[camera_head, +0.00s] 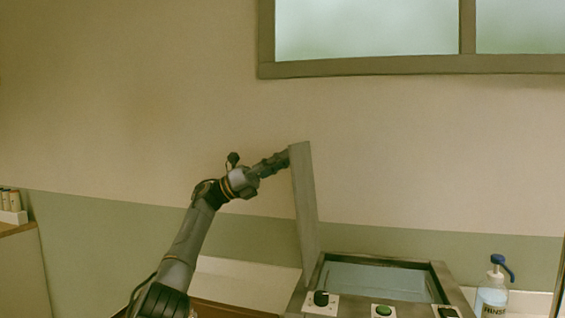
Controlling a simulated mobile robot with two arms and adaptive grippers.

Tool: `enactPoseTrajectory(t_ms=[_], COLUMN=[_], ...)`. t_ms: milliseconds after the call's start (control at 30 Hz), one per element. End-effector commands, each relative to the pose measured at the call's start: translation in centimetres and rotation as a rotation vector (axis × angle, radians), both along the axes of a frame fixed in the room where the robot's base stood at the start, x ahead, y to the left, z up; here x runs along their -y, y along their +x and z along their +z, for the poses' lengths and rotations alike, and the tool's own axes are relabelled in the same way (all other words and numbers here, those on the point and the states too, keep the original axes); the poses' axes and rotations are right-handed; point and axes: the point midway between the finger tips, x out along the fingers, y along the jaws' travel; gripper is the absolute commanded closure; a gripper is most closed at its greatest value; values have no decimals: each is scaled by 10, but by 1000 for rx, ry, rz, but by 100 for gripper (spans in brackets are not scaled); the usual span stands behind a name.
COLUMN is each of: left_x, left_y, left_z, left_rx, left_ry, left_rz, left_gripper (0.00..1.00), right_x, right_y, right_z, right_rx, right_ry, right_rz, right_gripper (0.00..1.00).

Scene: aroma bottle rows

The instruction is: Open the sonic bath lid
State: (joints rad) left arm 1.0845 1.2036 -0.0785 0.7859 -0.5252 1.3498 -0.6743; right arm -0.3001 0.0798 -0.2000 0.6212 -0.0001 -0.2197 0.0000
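The sonic bath (440,285) stands at the lower right with its top open, and pale blue liquid shows inside the basin. Its grey lid (305,215) stands nearly upright at the left side of the bath, tilted slightly left. My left gripper (280,160) is at the lid's upper left face, with its fingertips at or very near the lid's top edge. I cannot tell whether the fingers grip the lid or only touch it. My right gripper is not in view.
The bath's front has a black knob (321,298), a green button (383,310) and another dark control (447,312). A rinse bottle (491,296) with a blue nozzle stands to the right. Small bottles in a white rack (12,215) stand at the far left.

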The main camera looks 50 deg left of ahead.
Motion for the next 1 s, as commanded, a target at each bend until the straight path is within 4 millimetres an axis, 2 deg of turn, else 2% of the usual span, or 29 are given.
enactPoseTrajectory(t_ms=[33, 133, 567, 1000], left_x=[0, 0, -5, -61], left_y=[0, 0, -5, -63], left_z=[1, 1, -4, -45], left_rx=[2, 1, -2, 0], left_ry=[-3, -2, -1, -5], left_rz=[0, -1, 0, 3], left_gripper=[69, 50, 50, 50], right_x=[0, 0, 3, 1], right_y=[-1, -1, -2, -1], right_z=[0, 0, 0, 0], right_rx=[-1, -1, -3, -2], right_ry=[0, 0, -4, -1], right_rz=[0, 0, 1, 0], right_gripper=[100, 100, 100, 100])
